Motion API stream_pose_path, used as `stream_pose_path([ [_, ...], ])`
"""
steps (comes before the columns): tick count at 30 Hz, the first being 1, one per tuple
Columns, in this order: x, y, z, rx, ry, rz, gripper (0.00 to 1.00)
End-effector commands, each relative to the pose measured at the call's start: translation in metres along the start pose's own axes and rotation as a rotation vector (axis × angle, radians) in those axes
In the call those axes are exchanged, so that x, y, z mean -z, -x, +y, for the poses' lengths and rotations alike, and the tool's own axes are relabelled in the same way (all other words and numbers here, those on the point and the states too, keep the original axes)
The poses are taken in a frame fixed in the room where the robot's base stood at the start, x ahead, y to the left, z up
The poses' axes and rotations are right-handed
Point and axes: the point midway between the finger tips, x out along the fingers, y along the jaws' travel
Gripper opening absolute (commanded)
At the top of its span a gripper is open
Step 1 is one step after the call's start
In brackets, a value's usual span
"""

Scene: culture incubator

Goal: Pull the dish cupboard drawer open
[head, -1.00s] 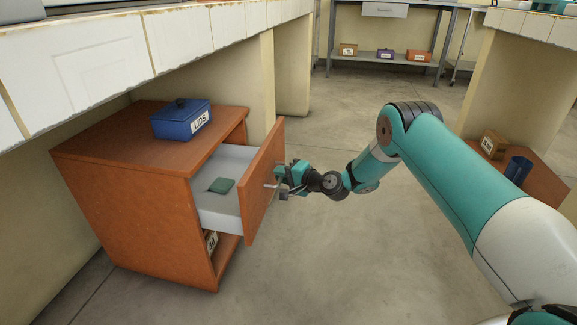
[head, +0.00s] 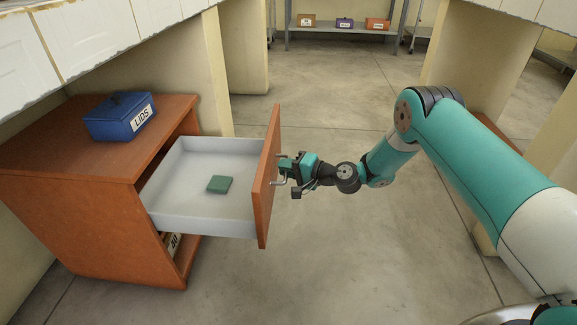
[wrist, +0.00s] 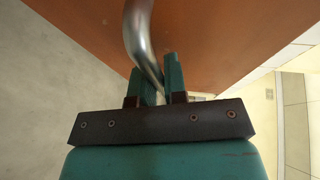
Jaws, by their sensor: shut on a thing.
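The dish cupboard (head: 95,215) is an orange-brown wooden cabinet at the left of the head view. Its drawer (head: 190,220) stands well out, with a pale grey inside. A small green square block (head: 219,184) lies on the drawer floor. The drawer's front panel (head: 267,190) faces right, towards my arm. My gripper (head: 283,176) is at the front panel, shut on the metal handle. In the wrist view the curved silver handle (wrist: 142,40) runs down between the two teal fingers (wrist: 158,82), against the brown panel.
A blue box marked LIDS (head: 121,116) sits on the cupboard top. A labelled box (head: 172,243) shows partly below the drawer. The floor (head: 340,265) around my gripper is clear. A shelf (head: 340,32) with several small boxes stands at the back.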

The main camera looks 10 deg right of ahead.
Motion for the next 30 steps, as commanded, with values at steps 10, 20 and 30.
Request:
stream_pose_path([
  [10, 0.0, 0.0, 0.0, 0.0, -0.001, -0.002, 0.38],
  [20, 0.0, 0.005, -0.001, -0.001, -0.002, 0.0, 0.38],
  [30, 0.002, 0.074, -0.004, -0.003, -0.008, 0.005, 0.38],
])
